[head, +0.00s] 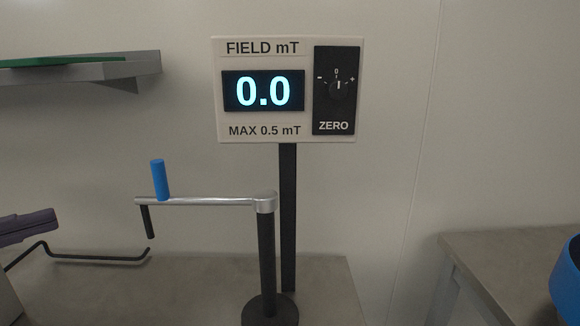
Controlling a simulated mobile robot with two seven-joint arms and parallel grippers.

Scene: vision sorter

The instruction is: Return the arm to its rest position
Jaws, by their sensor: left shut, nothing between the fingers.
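My left gripper (42,225) is a dark purple-grey shape at the left edge of the head view, pointing right. It is shut and empty, and most of it and its arm lie outside the picture. It is apart from the blue handle (160,180) on the silver swing arm (205,201), which is to its right. My right gripper is not in view.
The swing arm sits on a black post (266,260); a short black rod (148,222) hangs at its end. A thin bent black rod (95,258) lies below my gripper. A field meter (288,131) reads 0.0. A shelf (110,70) is upper left, a table (500,255) right.

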